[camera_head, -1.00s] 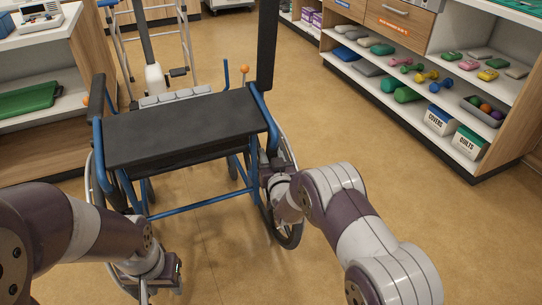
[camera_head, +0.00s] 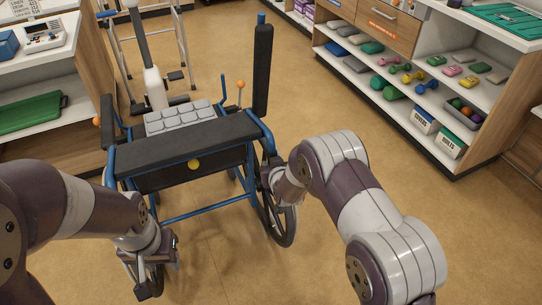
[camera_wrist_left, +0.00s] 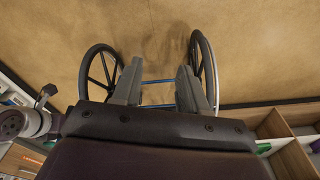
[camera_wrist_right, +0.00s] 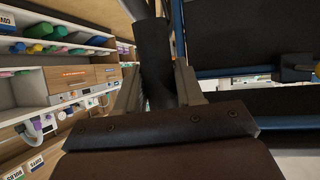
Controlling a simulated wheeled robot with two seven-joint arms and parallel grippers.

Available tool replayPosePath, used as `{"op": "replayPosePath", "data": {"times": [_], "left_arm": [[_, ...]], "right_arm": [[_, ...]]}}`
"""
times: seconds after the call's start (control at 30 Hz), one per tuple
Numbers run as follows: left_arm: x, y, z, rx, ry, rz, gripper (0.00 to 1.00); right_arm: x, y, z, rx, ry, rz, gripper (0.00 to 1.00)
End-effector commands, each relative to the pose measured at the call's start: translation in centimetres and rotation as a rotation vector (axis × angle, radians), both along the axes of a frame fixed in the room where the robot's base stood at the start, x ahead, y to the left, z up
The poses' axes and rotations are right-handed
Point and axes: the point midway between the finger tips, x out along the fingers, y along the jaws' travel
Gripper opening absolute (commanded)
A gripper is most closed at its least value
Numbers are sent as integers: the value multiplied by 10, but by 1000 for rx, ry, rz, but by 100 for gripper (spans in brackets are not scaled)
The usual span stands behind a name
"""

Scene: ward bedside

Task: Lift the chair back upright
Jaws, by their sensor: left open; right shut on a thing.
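The chair is a blue-framed wheelchair with a black back panel (camera_head: 182,155) bearing a yellow dot. Its grey padded seat (camera_head: 178,117) shows beyond the panel. The right wheel (camera_head: 289,226) shows clearly; the left wheel is partly behind my left arm. My right gripper (camera_wrist_right: 157,85) is shut on a black post (camera_wrist_right: 153,50) of the chair; in the head view it is at the chair's right side. My left gripper (camera_wrist_left: 157,82) is open and empty, low by the left wheel. Both wheels (camera_wrist_left: 100,73) and a blue crossbar show beyond its fingers.
A walking frame (camera_head: 185,50) stands behind the chair. A shelf unit (camera_head: 455,165) with weights and boxes is at the right, and a cabinet (camera_head: 60,150) with a green tray is at the left. The floor (camera_head: 345,115) between chair and shelves is clear.

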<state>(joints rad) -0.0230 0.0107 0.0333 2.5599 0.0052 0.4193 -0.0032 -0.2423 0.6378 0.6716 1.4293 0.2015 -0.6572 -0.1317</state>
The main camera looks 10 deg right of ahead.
Motion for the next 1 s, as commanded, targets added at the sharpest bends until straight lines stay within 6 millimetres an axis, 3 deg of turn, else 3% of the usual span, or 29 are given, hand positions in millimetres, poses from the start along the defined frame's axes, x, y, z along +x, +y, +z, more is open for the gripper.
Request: {"op": "replayPosePath", "data": {"times": [0.03,0.2,0.73,0.77,0.87,0.93,1.0], "left_arm": [[0,0,15,0,0,0,43],[0,0,28,0,0,0,43],[0,0,32,0,0,0,43],[0,0,32,0,0,0,36],[-2,-7,29,0,12,-30,4],[-19,-21,4,8,117,-96,0],[-19,-41,-27,11,204,-150,0]], "right_arm": [[0,0,14,-6,15,-1,0],[-2,-1,21,-22,64,0,0],[-1,-1,23,-29,83,0,0],[-1,-1,23,-29,83,0,0],[-1,-1,23,-29,82,0,0],[-1,-1,23,-28,82,-1,0],[-1,-1,24,-28,81,-1,0]]}}
